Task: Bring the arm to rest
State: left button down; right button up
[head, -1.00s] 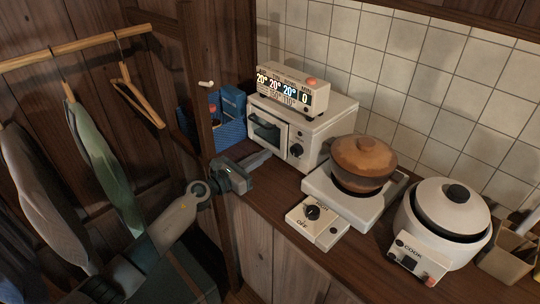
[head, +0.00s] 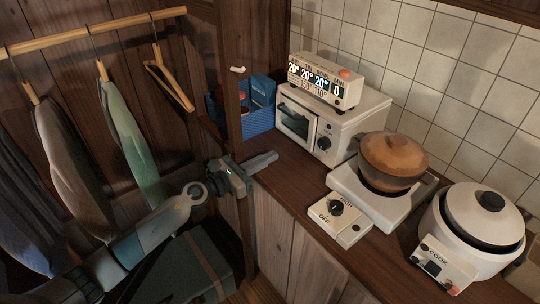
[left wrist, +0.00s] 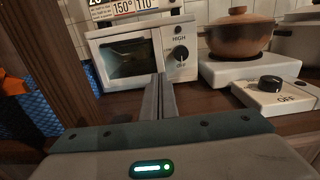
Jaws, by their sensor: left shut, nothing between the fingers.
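My left arm comes in from the lower left in the head view. Its gripper (head: 272,157) is shut and empty, at the counter's left front edge beside the wooden post. In the left wrist view the two fingers (left wrist: 158,100) lie together, pointing toward the white toaster oven (left wrist: 140,58). The oven (head: 325,118) stands on the counter beyond the gripper, apart from it. My right gripper does not show.
A wooden counter (head: 282,192) holds a burner (head: 350,188) with a brown pot (head: 393,160), a knob box (head: 338,220) and a rice cooker (head: 470,220). A blue basket (head: 257,120) sits behind the post (head: 229,80). Clothes (head: 128,140) hang from a rail (head: 90,32) at left.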

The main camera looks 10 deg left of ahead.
pick_arm(q)
jog(key=s+a+f+n+y, duration=0.45)
jog(key=s+n+y, duration=0.3)
jog(key=n, duration=0.75)
jog(key=s+a+f+n+y, duration=0.3)
jog(key=s+a+n+y, duration=0.4)
jog(key=n, duration=0.8)
jog(key=s+d+f+n+g+h, duration=0.15)
jog(key=s+f+n+g, duration=0.25)
jog(key=s, duration=0.6)
jog(key=s+d+f+n+g+h, duration=0.1)
jog(key=s+d+f+n+g, duration=0.25)
jog(key=s, duration=0.75)
jog(key=s+d+f+n+g+h, duration=0.1)
jog(key=s+d+f+n+g, duration=0.2)
jog(key=s, duration=0.7)
jog(key=s+f+x, duration=0.1)
jog(key=s+x, duration=0.1)
jog(key=x, duration=1)
jog(key=s+x, duration=0.2)
jog(key=x, duration=1.1)
jog(key=s+f, duration=0.5)
jog(key=f, duration=0.4)
jog(key=s+f+h, duration=0.1)
jog(key=s+f, duration=0.4)
jog(key=f, duration=0.4)
jog(key=shift+d+t, duration=0.25)
jog(key=shift+t, duration=0.2)
